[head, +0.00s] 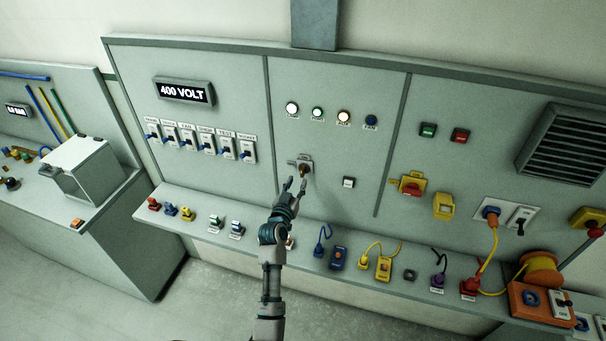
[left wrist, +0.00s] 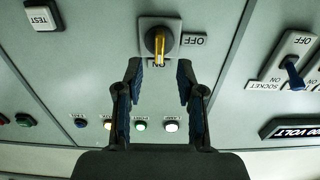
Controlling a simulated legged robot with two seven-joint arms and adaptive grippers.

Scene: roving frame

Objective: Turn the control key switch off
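The control key switch (head: 305,168) is a grey plate with a yellow key on the middle wall panel. In the left wrist view the key (left wrist: 159,42) points down toward a partly hidden label that seems to read ON; an OFF label (left wrist: 195,40) sits to its right. My left gripper (head: 294,187) is just in front of and below the switch in the head view. In the left wrist view its two fingers (left wrist: 160,75) are apart with nothing between them, the key just beyond the tips. No contact shows. My right gripper is in neither view.
A white button (head: 348,182) is right of the switch. Lit round lamps (head: 318,114) are above it. A row of blue-handled switches (head: 203,140) is on the left. A ledge (head: 330,271) with plugs and sockets runs below.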

